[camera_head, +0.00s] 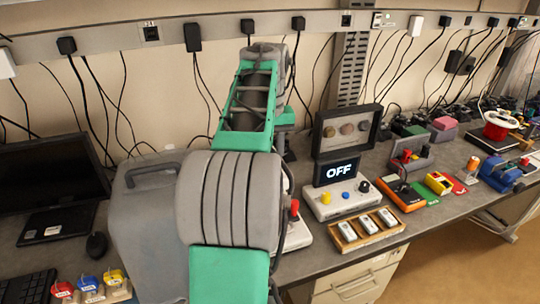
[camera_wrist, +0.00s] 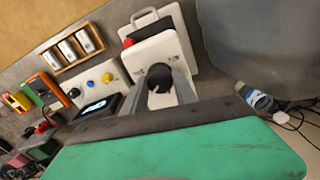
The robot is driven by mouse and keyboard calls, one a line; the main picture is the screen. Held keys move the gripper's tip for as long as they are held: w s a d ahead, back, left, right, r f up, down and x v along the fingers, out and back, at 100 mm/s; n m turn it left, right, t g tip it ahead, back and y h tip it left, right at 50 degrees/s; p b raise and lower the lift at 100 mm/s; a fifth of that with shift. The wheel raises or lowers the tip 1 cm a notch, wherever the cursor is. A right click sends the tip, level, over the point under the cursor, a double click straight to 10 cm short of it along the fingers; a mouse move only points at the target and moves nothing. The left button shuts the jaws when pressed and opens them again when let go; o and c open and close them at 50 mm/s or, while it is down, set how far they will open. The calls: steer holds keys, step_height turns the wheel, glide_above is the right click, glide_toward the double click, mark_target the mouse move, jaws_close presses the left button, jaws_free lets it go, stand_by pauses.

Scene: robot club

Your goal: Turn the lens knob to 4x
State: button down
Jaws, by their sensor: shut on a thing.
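The lens knob (camera_wrist: 159,76) is a dark round knob on a white device (camera_wrist: 148,52). In the wrist view it lies between the two fingers of my gripper (camera_wrist: 161,84), which are shut on it. The numbers around the knob are too small or hidden to read, so I cannot tell its setting. In the head view my arm hides the knob and my gripper; only the right edge of the white device (camera_head: 298,238) shows beside my arm.
A console with an "OFF" screen (camera_head: 338,168), a yellow knob and a blue button stands right of the device. A wooden tray (camera_head: 349,236) with several white pieces lies at the bench front. A large grey case (camera_head: 140,225) stands to the left.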

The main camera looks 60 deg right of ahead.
steer(key=n, duration=0.5)
steer(key=shift+n, duration=0.4)
steer(key=n, duration=0.5)
stand_by(0.4)
steer(key=c, duration=1)
jaws_free()
steer(key=shift+o, duration=0.2)
step_height(320, 180, up, 8)
steer(key=p, duration=0.7)
steer(key=shift+f, duration=0.1)
